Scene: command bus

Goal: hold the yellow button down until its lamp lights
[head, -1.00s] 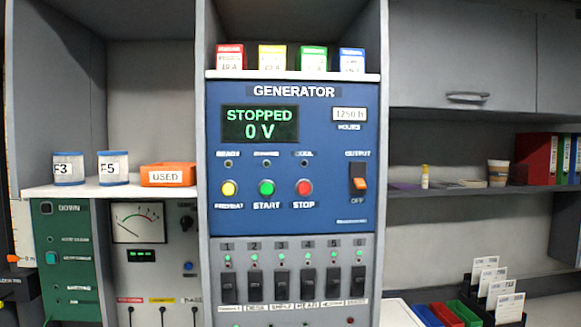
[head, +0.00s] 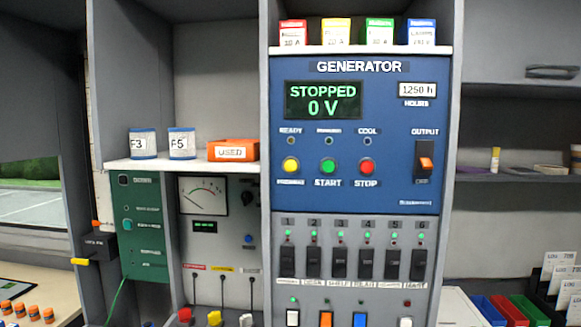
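The yellow button (head: 291,165) is on the left of the button row on the blue generator panel (head: 390,110). The small READY lamp (head: 291,141) above it looks dark. To its right are the green START button (head: 328,166) and the red STOP button (head: 366,167). The display (head: 322,100) reads STOPPED, 0 V. Nothing touches the yellow button. Neither of my grippers shows in the head view.
Below the panel is a row of black breaker switches (head: 338,264) with green lamps. An orange OUTPUT switch (head: 425,164) is at the panel's right. A shelf at the left holds cans (head: 143,143) and an orange USED bin (head: 233,150). The space before the panel looks clear.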

